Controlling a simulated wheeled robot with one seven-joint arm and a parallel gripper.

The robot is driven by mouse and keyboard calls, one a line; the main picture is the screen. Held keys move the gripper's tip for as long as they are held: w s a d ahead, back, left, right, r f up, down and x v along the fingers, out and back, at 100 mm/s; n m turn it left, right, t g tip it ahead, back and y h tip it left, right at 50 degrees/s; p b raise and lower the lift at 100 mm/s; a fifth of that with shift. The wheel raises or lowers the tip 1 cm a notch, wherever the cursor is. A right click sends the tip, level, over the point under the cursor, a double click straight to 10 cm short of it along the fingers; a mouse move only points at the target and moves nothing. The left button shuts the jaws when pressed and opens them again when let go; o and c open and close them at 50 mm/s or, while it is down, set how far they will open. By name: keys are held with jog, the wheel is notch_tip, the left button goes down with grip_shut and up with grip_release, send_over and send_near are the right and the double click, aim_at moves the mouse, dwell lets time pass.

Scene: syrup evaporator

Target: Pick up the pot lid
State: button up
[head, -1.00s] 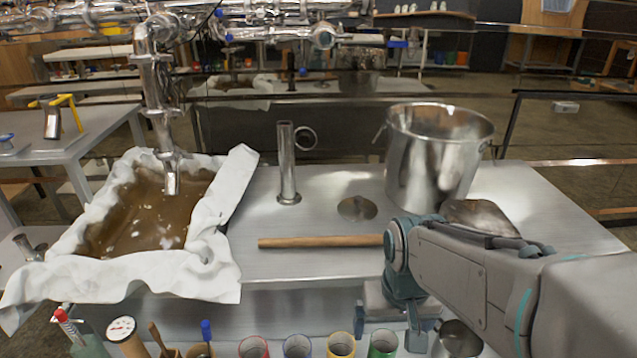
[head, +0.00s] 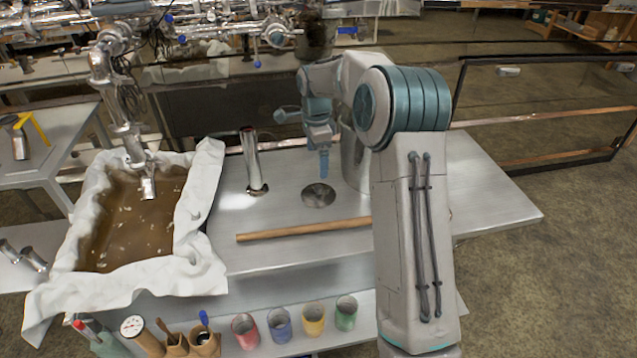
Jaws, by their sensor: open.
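A small, round, dark metal disc with a raised middle, which looks like the pot lid (head: 318,195), lies flat on the steel table. My gripper (head: 323,172) points down just above its far edge, apart from it as far as I can tell. The fingers are seen edge-on, so the gap between them is hard to see; they are open with nothing in them. The large steel pot (head: 353,160) stands just right of the lid, mostly hidden behind my arm.
A wooden rod (head: 300,230) lies in front of the lid. An upright steel pipe (head: 252,165) stands to the left, beside a cloth-lined tray (head: 205,190) of brown liquid. Several coloured cups (head: 281,324) line the lower front shelf. The table's right part (head: 490,190) looks clear.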

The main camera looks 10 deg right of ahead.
aim_at(319, 186)
jog(key=shift+m, duration=0.4)
jog(key=f, duration=0.6)
jog(key=w+f, duration=0.1)
jog(key=f, duration=0.2)
jog(key=shift+w+d, duration=0.1)
jog(key=f, duration=0.5)
jog(key=shift+d, duration=0.25)
jog(key=shift+r, duration=0.1)
jog(key=shift+c, duration=0.3)
jog(key=c, duration=0.6)
